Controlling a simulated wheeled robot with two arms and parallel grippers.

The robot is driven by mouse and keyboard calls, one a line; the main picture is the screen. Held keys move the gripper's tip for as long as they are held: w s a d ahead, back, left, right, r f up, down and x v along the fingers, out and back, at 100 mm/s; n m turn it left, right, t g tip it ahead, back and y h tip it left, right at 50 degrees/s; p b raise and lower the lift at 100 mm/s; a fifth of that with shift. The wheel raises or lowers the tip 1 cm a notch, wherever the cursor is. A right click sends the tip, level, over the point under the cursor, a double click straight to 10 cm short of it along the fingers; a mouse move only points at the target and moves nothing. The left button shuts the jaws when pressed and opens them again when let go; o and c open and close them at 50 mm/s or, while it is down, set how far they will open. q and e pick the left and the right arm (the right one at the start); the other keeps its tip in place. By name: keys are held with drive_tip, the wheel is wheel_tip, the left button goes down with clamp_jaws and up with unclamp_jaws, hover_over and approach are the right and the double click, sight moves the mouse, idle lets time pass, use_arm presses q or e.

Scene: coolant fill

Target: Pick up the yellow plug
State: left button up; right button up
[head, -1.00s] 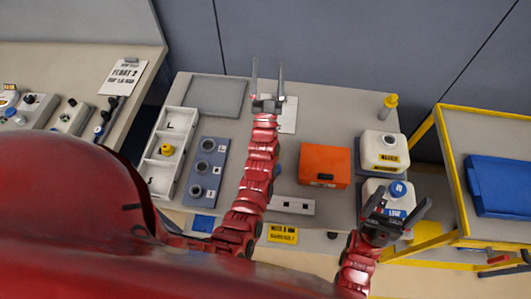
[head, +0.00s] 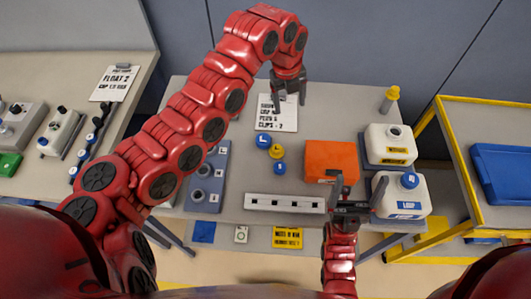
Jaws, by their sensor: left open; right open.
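A small yellow plug (head: 277,152) lies on the table between two blue plugs, one behind it (head: 263,142) and one in front (head: 279,167). My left gripper (head: 291,101) is open and empty, pointing down over the white printed sheet (head: 270,116), behind the plugs and apart from them. My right gripper (head: 357,180) is open and empty at the table's front, beside the white jug with the blue cap (head: 402,196). My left arm hides the left part of the table.
An orange box (head: 331,160) stands right of the plugs. A pale slotted strip (head: 284,203) lies in front, and a blue-grey socket block (head: 207,182) to the left. A second white jug (head: 389,144) and a yellow-topped bottle (head: 390,98) stand at the right.

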use_arm(q)
drive_tip(key=s+a+m+y, duration=0.1)
drive_tip(key=s+a, duration=0.2)
approach(277, 148)
drive_tip(key=shift+w+d+f+g+p, duration=0.1)
drive_tip(key=shift+w+f+g+p, duration=0.1)
drive_tip(key=shift+f+p, duration=0.4)
drive_tip(key=shift+w+d+f+g+p, duration=0.1)
drive_tip(key=shift+w+f+g+p, duration=0.15)
drive_tip(key=shift+f+p, duration=0.35)
drive_tip(key=shift+f, duration=0.5)
wheel_tip(277, 148, down, 4)
drive_tip(key=p, duration=0.2)
drive_tip(key=shift+s+f+p, duration=0.15)
drive_tip(key=shift+f+p, duration=0.1)
drive_tip(key=shift+p, duration=0.15)
drive_tip(key=shift+f, duration=0.4)
clamp_jaws()
